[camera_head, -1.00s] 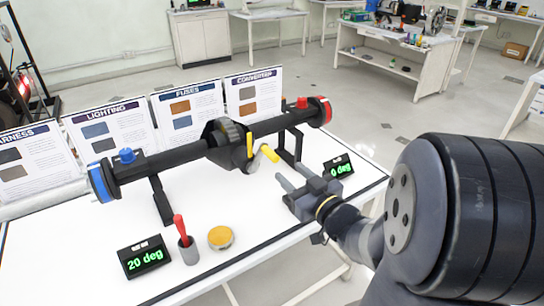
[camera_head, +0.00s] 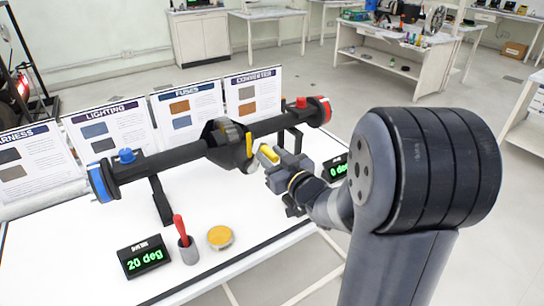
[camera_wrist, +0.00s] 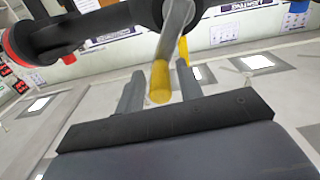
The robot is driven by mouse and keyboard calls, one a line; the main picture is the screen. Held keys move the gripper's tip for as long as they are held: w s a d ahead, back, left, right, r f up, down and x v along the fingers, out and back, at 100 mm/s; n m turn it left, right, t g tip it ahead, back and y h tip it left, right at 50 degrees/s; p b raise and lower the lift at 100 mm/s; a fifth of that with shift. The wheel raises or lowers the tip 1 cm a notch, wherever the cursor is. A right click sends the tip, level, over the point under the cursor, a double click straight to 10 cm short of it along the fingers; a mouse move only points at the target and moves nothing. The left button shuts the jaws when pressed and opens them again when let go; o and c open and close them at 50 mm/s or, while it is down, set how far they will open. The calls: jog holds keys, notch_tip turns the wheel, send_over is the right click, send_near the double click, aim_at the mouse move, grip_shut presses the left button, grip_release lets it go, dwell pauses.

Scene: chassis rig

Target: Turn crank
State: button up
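The crank's yellow handle (camera_head: 268,153) sticks out from the front of the black axle housing (camera_head: 225,145) at mid-assembly. My gripper (camera_head: 266,163) is at the handle, its fingers pointing toward the housing. In the wrist view the yellow handle (camera_wrist: 161,82) and its grey shaft (camera_wrist: 176,38) lie between the two grey fingers, with a narrow gap on each side. My gripper is open there and does not appear to grip the handle. A display (camera_head: 145,258) at left reads 20 deg. A second display (camera_head: 336,168) reads 0 deg and is partly hidden by my arm.
The black axle tube (camera_head: 165,160) spans the white table (camera_head: 95,228) on stands, with a blue left end and a red right end. A grey cup with a red-handled tool (camera_head: 188,250) and a yellow-topped round tin (camera_head: 220,237) stand in front. Panels stand behind.

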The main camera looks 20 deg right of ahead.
grip_shut()
jog(key=shift+b, duration=0.35)
jog(key=shift+s+a+n+b, duration=0.15)
jog(key=shift+a+n+b, duration=0.35)
jog(key=shift+n+b, duration=0.55)
jog(key=n+b, duration=0.1)
jog(key=a+n+b, duration=0.1)
jog(key=n+b, duration=0.1)
jog(key=shift+s+a+r, duration=0.25)
jog(key=shift+r, duration=0.15)
jog(key=shift+o, duration=0.9)
grip_release()
